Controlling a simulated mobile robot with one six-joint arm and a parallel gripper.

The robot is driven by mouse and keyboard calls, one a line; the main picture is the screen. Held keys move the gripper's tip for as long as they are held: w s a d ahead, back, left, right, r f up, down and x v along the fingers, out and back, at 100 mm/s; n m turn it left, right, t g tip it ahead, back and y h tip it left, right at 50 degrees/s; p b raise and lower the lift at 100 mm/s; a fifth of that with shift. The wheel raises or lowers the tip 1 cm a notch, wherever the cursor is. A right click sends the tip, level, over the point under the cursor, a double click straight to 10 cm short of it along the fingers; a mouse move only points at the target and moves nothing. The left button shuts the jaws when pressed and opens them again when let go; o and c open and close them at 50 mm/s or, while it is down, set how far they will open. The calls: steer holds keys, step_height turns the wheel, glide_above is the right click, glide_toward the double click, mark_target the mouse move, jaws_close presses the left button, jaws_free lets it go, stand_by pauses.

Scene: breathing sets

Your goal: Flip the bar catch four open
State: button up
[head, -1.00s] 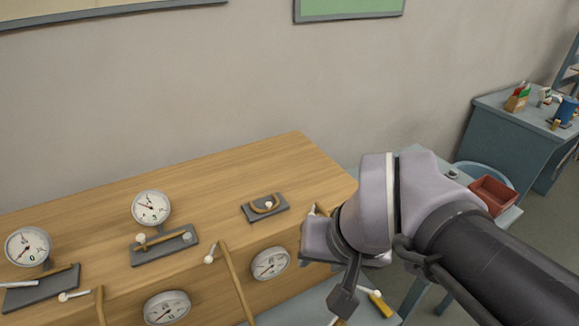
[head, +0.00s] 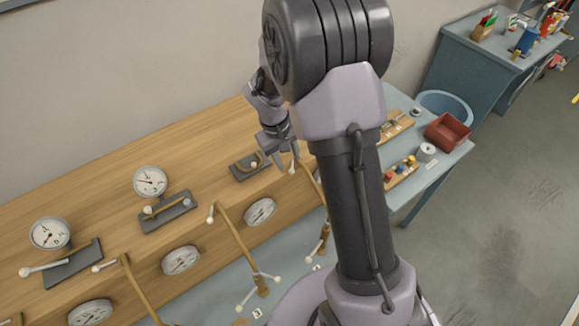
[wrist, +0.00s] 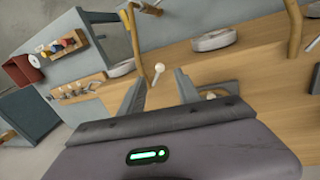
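A dark plate (head: 238,173) with a curved wooden bar (head: 262,158) and a white knob lies on the wooden top, nearest my gripper. It looks like bar catch four, but no label on it is readable. My gripper (head: 284,160) is just right of and above it, fingers pointing down. In the wrist view the gripper (wrist: 159,94) is open with nothing held. A white ball knob on a stem (wrist: 158,69) shows beyond the fingertips, apart from them. The plate (wrist: 228,90) is partly hidden behind the right finger and the gripper body.
Two more plates with bars, one at the middle (head: 182,211) and one at the left (head: 82,264), stand below round gauges. Wooden pipes (head: 236,238) run down the front. A red bin (head: 447,132) stands on the right table. My arm hides part of the bench.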

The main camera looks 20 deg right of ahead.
mark_target(291, 170)
steer(key=f, duration=0.2)
steer(key=d+f, duration=0.1)
steer(key=f, duration=0.2)
steer(key=shift+f, duration=0.25)
steer(key=shift+b, duration=0.3)
jaws_close()
